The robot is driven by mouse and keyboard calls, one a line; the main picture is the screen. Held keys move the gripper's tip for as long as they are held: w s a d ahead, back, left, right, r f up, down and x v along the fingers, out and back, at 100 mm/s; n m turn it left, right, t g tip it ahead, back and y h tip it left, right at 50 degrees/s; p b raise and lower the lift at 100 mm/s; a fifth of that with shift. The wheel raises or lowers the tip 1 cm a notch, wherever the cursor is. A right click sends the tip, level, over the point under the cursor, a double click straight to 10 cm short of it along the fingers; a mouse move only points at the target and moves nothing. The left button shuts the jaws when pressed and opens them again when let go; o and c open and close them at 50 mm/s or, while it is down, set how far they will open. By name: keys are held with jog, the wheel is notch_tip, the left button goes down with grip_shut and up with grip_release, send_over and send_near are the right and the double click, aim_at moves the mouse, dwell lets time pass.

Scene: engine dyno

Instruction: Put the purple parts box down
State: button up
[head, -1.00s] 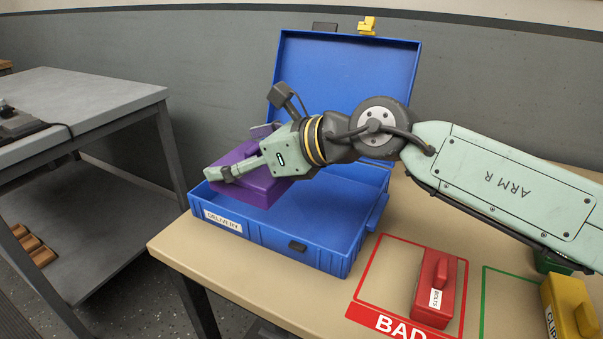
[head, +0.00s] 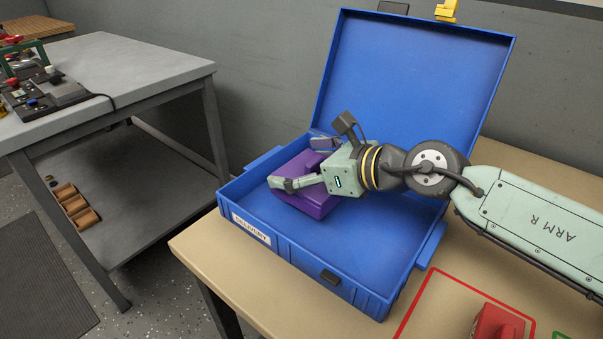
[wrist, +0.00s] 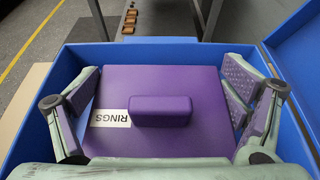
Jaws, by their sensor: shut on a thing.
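The purple parts box (head: 310,190) is inside the open blue delivery case (head: 365,292), towards its left end. In the wrist view the box (wrist: 105,85) shows its top, a raised block handle and a "RINGS" label. The box looks level and low in the case. The gripper hides part of it, and I cannot tell whether its underside touches the case floor.
The case stands on a tan table (head: 220,262) with its lid (head: 415,95) raised behind. The case floor right of the box is clear. A red box (head: 495,322) sits at the front right. A grey bench (head: 120,75) stands to the left, across a gap.

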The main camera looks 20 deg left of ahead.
jog(key=shift+f, duration=1.1)
jog(key=shift+f+b, duration=0.2)
jog(key=shift+b, duration=0.1)
jog(key=o, duration=1.1)
jog(key=shift+r, duration=0.15)
jog(key=shift+r+p, duration=0.15)
jog(key=shift+p, duration=0.25)
jog(key=b+v, duration=0.1)
jog(key=v, duration=1.1)
jog(key=shift+b, duration=0.4)
